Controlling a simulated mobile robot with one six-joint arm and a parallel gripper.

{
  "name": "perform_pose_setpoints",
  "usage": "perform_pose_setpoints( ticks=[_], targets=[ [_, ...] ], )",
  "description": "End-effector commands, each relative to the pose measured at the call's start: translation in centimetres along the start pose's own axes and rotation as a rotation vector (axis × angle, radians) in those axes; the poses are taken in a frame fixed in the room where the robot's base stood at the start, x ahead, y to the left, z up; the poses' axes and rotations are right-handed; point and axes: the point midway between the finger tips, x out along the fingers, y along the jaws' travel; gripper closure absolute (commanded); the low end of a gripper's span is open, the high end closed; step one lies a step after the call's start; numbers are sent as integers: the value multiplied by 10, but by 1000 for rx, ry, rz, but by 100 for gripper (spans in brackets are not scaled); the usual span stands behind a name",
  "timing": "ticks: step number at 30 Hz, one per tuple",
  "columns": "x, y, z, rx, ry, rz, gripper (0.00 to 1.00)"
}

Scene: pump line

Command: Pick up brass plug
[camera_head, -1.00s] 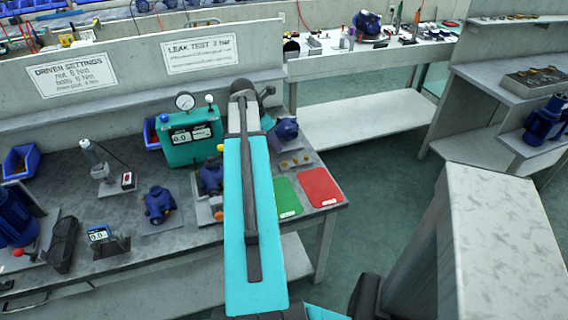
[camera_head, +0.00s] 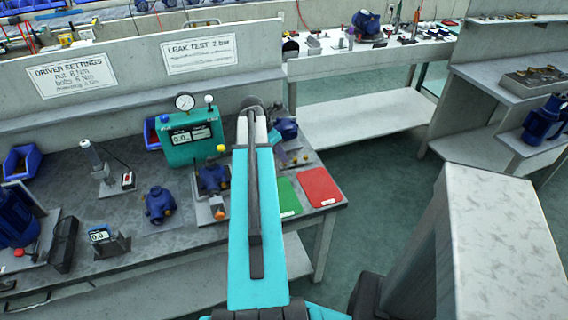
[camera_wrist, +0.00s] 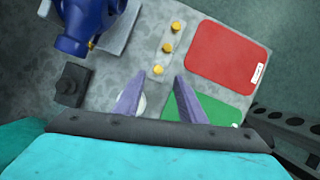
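Three small brass plugs stand in a row on a light strip (camera_wrist: 163,58) in the wrist view: a far one (camera_wrist: 177,26), a middle one (camera_wrist: 167,48) and a near one (camera_wrist: 158,70). My gripper (camera_wrist: 158,78) is open, its two purple fingers spread at the near end of the row. The nearest plug lies just ahead of the gap between the fingertips, and nothing is seen held.
A red mat (camera_wrist: 228,57) and a green mat (camera_wrist: 203,107) lie right of the strip. A blue pump (camera_wrist: 85,25) and a dark block (camera_wrist: 72,84) are at left. A teal leak tester (camera_head: 190,137) stands behind on the bench.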

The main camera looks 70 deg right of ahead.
Motion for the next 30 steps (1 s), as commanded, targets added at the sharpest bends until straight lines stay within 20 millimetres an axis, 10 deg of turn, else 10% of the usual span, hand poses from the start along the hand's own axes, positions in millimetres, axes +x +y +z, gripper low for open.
perform_pose_setpoints(
  ticks=[30],
  targets=[
    [52, 4, -1, -2, 0, 1, 63]
  ],
)
